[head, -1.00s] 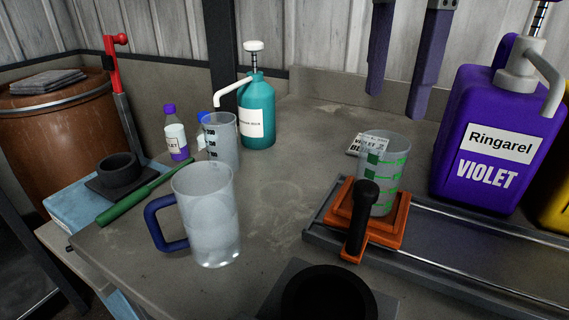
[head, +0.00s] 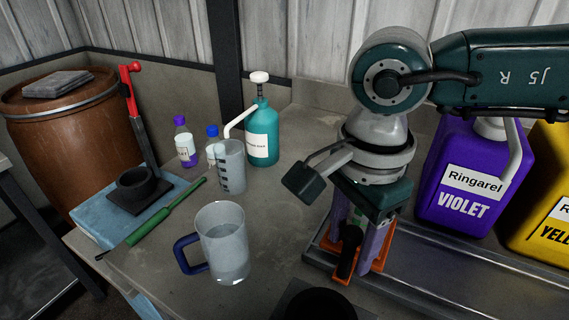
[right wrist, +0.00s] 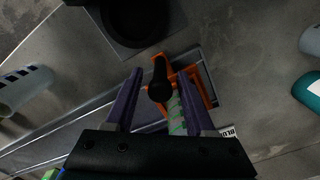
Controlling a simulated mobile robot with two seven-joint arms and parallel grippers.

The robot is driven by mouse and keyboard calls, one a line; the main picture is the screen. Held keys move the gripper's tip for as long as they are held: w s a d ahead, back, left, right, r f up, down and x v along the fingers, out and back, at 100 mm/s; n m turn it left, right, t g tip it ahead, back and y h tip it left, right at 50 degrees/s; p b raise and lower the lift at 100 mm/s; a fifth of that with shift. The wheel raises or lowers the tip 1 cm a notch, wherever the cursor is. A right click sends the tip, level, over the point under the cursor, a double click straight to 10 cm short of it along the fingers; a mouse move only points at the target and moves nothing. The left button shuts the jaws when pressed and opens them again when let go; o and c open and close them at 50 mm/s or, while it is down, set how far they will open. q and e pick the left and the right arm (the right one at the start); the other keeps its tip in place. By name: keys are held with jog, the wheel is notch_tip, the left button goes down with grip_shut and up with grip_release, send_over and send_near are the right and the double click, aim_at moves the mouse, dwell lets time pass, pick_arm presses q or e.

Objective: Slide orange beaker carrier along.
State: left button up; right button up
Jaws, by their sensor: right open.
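The orange beaker carrier (head: 384,256) sits on the metal rail at the right of the table, mostly behind my right gripper in the head view. Its black upright handle (head: 348,252) stands at its front. My right gripper (head: 356,250) is open, pointing down, with one purple finger on each side of the handle. In the right wrist view the handle knob (right wrist: 160,84) shows between the spread fingers, with a gap to each. My left gripper is not in view.
The metal rail (head: 440,284) runs right from the carrier. Violet (head: 460,190) and yellow (head: 545,215) jugs stand behind it. A blue-handled pitcher (head: 224,245) stands left, a teal pump bottle (head: 262,135) behind. A black round holder (head: 318,303) sits in front.

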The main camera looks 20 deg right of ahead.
jog(key=shift+f, duration=0.45)
grip_shut()
dwell(1.1)
